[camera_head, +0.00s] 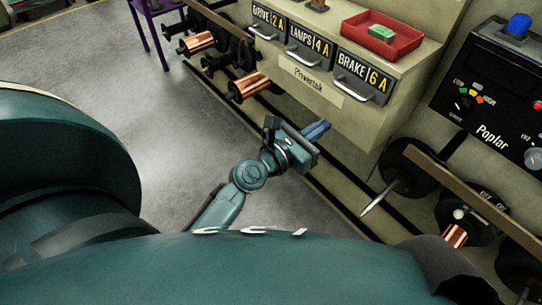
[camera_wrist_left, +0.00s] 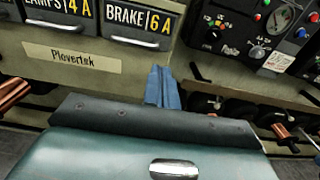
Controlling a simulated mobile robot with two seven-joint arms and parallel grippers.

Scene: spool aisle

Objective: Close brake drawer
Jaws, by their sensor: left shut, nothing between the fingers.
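In the left wrist view the brake drawer (camera_wrist_left: 138,24) is at the top, above my gripper. My left gripper (camera_head: 318,129) is below and left of the brake drawer, apart from it. Its blue fingers are shut together and empty, and they show in the left wrist view (camera_wrist_left: 162,88). My right gripper is not in view.
A red tray (camera_head: 382,37) with a green item sits on the cabinet top. The drive drawer (camera_head: 265,21) is at the left. Copper spools (camera_head: 249,86) stick out at lower left. A black Poplar panel (camera_head: 490,110) and a pointed rod (camera_head: 381,196) are at right. Grey floor is clear at left.

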